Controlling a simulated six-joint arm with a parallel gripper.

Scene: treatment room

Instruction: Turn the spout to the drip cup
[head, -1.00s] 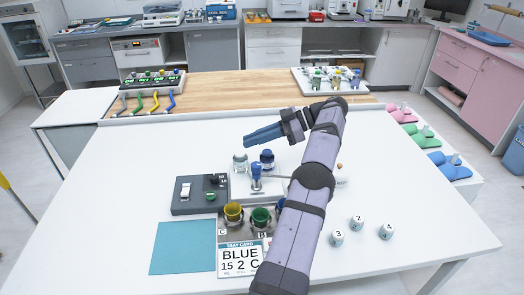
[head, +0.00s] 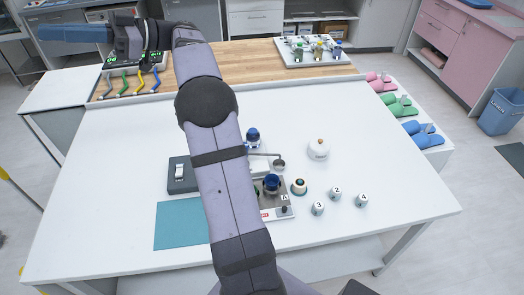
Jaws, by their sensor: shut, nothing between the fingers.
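My gripper (head: 72,34), with blue fingers, is shut and empty. It is at the upper left of the head view, far from the fixture on the white table. A thin grey spout-like bar (head: 264,154) points right, its left part hidden behind my arm. A small grey metal cup (head: 279,164), perhaps the drip cup, is at or just below the bar's right end; I cannot tell whether they touch. A blue-topped piece (head: 253,136) stands behind the bar.
A blue cup (head: 272,182) sits on a rack partly hidden by my arm. A white dome (head: 318,149), a small teal-topped piece (head: 299,186) and numbered white pieces (head: 336,192) stand to the right. A teal mat (head: 181,223) lies at left. The table's right side is clear.

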